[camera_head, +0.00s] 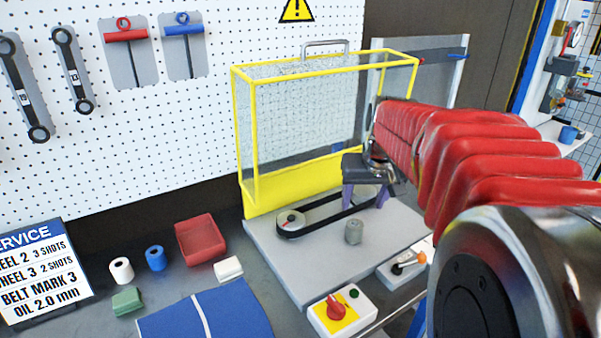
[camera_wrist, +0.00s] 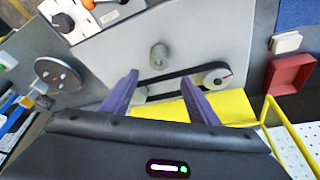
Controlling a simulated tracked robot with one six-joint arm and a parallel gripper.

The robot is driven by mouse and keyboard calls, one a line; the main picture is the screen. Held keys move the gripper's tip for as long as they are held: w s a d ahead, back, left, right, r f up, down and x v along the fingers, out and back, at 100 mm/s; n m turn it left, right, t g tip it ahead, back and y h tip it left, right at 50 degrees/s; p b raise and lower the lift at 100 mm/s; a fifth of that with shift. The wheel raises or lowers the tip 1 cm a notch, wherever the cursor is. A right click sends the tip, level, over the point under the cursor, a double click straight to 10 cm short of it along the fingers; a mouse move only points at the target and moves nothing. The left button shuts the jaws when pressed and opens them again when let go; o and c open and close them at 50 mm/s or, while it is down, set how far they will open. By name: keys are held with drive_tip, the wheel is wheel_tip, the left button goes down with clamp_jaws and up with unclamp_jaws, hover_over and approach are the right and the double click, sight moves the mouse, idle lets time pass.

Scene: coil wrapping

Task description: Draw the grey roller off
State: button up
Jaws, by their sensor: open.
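The grey roller (camera_head: 353,232) is a short upright cylinder on the light grey base plate (camera_head: 290,262), in front of the black belt (camera_head: 325,219) and apart from it. In the wrist view the roller (camera_wrist: 158,55) shows end-on, just beyond the gap between my fingertips. My gripper (camera_head: 365,203) has two purple fingers. It is open and empty, above the belt and behind the roller in the head view. In the wrist view the fingers (camera_wrist: 159,78) stand well apart, with nothing between them. How the roller is mounted cannot be seen.
A yellow-framed mesh guard (camera_head: 255,192) stands behind the belt. A red-knob switch box (camera_head: 341,312) and a lever box (camera_head: 405,268) sit at the plate's front right. A red tray (camera_head: 200,240), white roll (camera_head: 121,270) and blue roll (camera_head: 155,258) lie left on the bench.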

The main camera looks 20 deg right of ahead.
sight(356, 223)
drive_tip(key=shift+d, duration=0.15)
drive_tip(key=x, duration=1.4)
drive_tip(key=shift+w+r, duration=0.1)
drive_tip(key=shift+c, duration=0.6)
drive_tip(key=c, duration=1.1)
drive_tip(key=shift+r, duration=0.1)
drive_tip(key=shift+c, duration=0.2)
drive_tip(key=shift+r, duration=1.05)
drive_tip(key=shift+r, duration=0.7)
drive_tip(key=shift+r, duration=0.35)
drive_tip(key=shift+r, duration=0.7)
